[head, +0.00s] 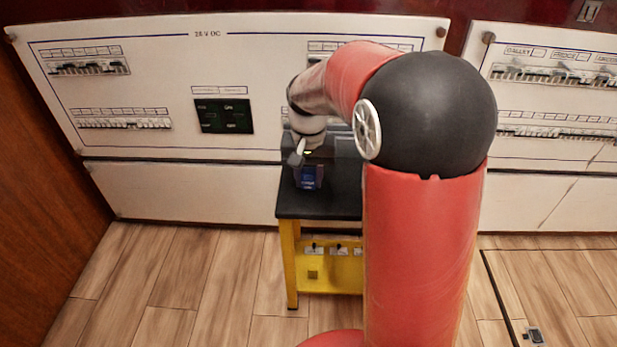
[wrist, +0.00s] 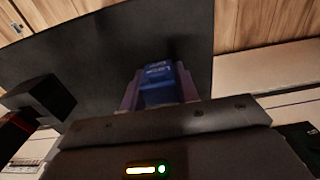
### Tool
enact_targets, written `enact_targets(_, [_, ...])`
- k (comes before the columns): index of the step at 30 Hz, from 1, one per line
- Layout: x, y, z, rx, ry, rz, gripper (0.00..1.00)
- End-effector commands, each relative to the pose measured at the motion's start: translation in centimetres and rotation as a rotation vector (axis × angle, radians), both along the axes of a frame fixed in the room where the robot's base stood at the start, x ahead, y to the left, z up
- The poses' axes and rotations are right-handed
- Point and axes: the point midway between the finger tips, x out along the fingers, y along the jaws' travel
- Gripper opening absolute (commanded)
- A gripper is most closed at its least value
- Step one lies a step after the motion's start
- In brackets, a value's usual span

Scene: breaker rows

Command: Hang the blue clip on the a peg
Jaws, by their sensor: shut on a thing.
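The blue clip (head: 309,178) is over the black top of the yellow-legged stand in the head view. In the wrist view the clip (wrist: 157,84), with lettering on it, sits between the two fingers of my gripper (wrist: 158,96). My gripper (head: 304,162) is shut on it, with a finger on each side. I cannot tell whether the clip touches the top. Below, a yellow board (head: 335,282) carries a row of small dark pegs (head: 313,248) with pale labels, too small to read. A yellow block-like piece (head: 313,274) shows under the leftmost peg. My arm hides the board's right part.
The black stand top (head: 330,204) is mostly bare in front. White breaker panels (head: 180,75) stand behind it. Wood floor (head: 190,270) is clear to the left. A small dark object (head: 535,334) lies on the floor at lower right.

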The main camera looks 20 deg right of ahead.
Motion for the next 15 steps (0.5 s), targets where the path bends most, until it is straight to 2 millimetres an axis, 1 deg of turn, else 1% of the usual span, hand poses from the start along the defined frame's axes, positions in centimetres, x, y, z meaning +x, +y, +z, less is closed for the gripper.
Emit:
enact_targets(4, [0.1, 0.0, 1.5, 0.0, -0.004, 0.0, 0.09])
enact_targets(8, [0.1, 0.0, 4.0, 0.0, -0.005, 0.0, 0.09])
enact_targets(11, [0.1, 0.0, 6.7, 0.0, -0.007, 0.0, 0.09])
enact_targets(15, [0.1, 0.0, 10.9, 0.0, -0.006, 0.0, 0.08])
